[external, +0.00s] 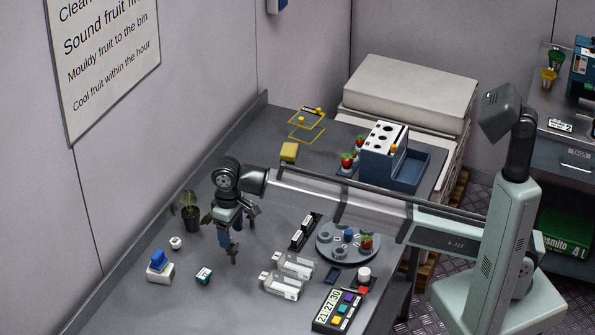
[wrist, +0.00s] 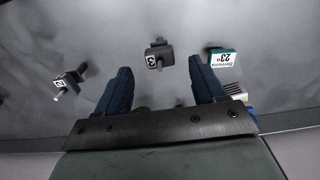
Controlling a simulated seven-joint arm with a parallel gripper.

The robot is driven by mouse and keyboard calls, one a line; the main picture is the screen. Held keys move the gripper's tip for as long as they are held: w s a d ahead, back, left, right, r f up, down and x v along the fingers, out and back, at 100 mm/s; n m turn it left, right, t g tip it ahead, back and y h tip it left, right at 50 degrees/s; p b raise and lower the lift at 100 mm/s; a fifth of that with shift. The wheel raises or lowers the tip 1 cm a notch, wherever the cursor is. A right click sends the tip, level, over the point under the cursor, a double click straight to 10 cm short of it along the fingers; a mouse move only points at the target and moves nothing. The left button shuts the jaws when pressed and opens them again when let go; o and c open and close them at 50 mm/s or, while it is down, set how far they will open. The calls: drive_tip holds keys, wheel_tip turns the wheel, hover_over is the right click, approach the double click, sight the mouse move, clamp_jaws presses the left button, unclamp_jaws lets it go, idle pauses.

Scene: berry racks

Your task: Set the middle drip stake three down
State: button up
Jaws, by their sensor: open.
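My gripper (wrist: 163,78) is open and empty, its two dark blue fingers apart. A small dark piece with a white tag marked 3 (wrist: 157,58) lies ahead of the gap between them in the wrist view. A similar dark piece with a tag marked 2 (wrist: 66,82) and a pale tip is left of the left finger. In the external view my gripper (external: 241,240) points down over the left part of the bench. I cannot pick out either tagged piece there. No stake marked as the middle one can be told apart.
A green-edged card reading 23° (wrist: 222,59) is beside the right finger; it also shows in the external view (external: 204,275). A potted plant (external: 190,212) and a blue-and-white item (external: 159,267) stand left. White holders (external: 284,284), a round grey tray (external: 332,254) and a black rack (external: 304,232) lie right.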

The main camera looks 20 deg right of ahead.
sight(232, 244)
drive_tip(key=shift+r, duration=2.5)
